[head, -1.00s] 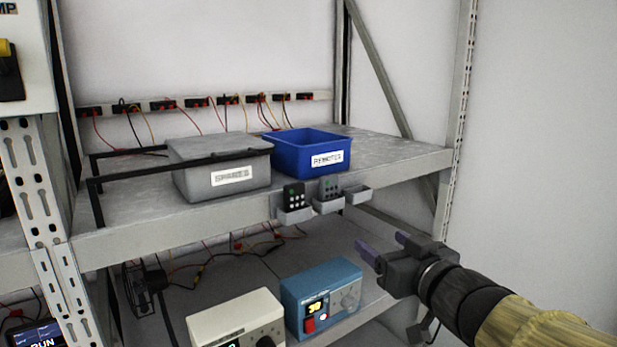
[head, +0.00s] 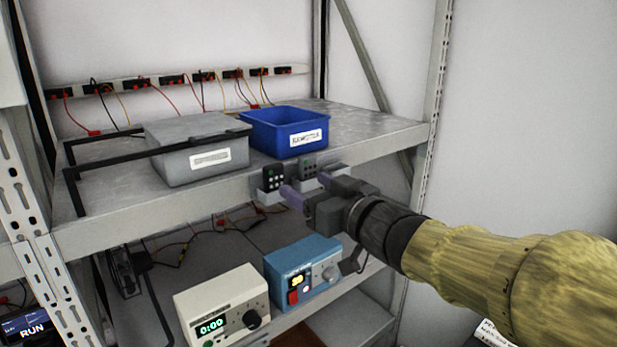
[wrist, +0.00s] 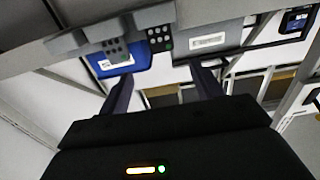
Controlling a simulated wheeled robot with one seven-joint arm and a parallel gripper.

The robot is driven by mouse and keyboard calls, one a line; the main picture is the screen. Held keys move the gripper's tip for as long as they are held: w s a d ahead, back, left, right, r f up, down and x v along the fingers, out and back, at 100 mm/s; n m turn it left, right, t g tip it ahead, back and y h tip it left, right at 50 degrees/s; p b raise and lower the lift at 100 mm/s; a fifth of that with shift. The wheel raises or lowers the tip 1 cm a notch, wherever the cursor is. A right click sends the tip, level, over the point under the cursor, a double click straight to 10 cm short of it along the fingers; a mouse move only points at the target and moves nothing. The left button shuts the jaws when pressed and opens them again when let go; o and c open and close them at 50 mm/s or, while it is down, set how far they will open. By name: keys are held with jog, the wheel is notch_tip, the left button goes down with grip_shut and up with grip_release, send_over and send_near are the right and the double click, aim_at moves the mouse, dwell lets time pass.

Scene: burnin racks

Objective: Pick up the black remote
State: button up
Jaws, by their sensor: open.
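The black remote (head: 272,178) with pale buttons stands upright in a small grey holder on the front edge of the upper shelf. A grey remote (head: 308,167) stands in the holder to its right. My gripper (head: 307,187) is open and empty in front of the holders, its purple fingers pointing toward the shelf edge. One finger overlaps the black remote's lower right in the head view. In the wrist view, the black remote (wrist: 159,40) lies beyond the gap between my fingers (wrist: 162,78), with no visible contact.
A blue bin (head: 287,135) and a lidded grey box (head: 200,150) stand on the upper shelf. A black rail (head: 150,152) runs at the left front. A white instrument (head: 222,307) and a blue one (head: 302,272) sit on the lower shelf.

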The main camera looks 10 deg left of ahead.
aim_at(276, 170)
jog(key=p+x, duration=0.1)
jog(key=x, duration=0.5)
jog(key=shift+w+a, duration=0.1)
jog(key=shift+a, duration=0.1)
jog(key=p+x, duration=0.2)
jog(key=x, duration=0.2)
jog(key=shift+a+r, duration=0.1)
jog(key=shift+a, duration=0.15)
jog(key=shift+w+a, duration=0.25)
jog(key=shift+w, duration=0.1)
jog(key=shift+s, duration=0.1)
jog(key=shift+c, duration=0.3)
jog(key=c, duration=1)
